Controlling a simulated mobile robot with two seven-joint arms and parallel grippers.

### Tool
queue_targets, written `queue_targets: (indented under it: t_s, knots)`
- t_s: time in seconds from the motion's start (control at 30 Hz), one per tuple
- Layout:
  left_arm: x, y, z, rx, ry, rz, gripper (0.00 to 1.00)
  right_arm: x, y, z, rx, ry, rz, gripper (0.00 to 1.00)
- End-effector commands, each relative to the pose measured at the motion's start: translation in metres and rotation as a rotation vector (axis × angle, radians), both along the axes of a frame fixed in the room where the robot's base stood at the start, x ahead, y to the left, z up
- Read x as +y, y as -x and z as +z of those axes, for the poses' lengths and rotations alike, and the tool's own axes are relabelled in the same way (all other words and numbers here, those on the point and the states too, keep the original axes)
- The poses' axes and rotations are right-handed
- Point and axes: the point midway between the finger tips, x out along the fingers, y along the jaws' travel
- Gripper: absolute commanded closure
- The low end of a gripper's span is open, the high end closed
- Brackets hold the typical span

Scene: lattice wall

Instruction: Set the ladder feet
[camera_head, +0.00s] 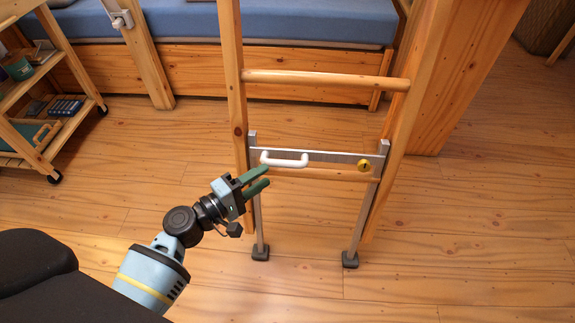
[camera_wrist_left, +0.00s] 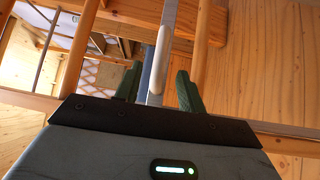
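The wooden ladder (camera_head: 233,70) stands upright in the middle of the head view. A metal crossbar (camera_head: 325,157) near its bottom carries a white handle (camera_head: 285,159) and a round yellow knob (camera_head: 364,165). Two metal legs run down from it to dark feet, left (camera_head: 260,254) and right (camera_head: 350,260); I cannot tell whether they press on the floor. My left gripper (camera_head: 262,178) is open and empty, just below and left of the handle. In the left wrist view, the handle (camera_wrist_left: 162,45) lies ahead, in line with the gap between the green fingers (camera_wrist_left: 160,88). My right gripper is out of view.
A bed with a blue mattress (camera_head: 280,22) stands behind the ladder. A wooden shelf cart (camera_head: 55,125) on wheels is at the left. A thick wooden post (camera_head: 465,85) stands behind the ladder's right rail. The plank floor around the ladder's bottom is clear.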

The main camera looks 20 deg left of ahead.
Motion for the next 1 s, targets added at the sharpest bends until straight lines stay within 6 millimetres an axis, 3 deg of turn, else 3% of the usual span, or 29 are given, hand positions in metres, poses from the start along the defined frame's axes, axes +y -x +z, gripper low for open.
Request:
queue_targets:
  t_s: [0.6,1.0]
  knots:
    - [-0.035,-0.063,-0.001,0.0,-0.001,0.0,0.6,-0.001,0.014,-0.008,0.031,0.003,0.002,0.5]
    - [-0.038,-0.067,-0.001,0.001,-0.003,0.0,0.63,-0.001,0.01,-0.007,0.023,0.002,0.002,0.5]
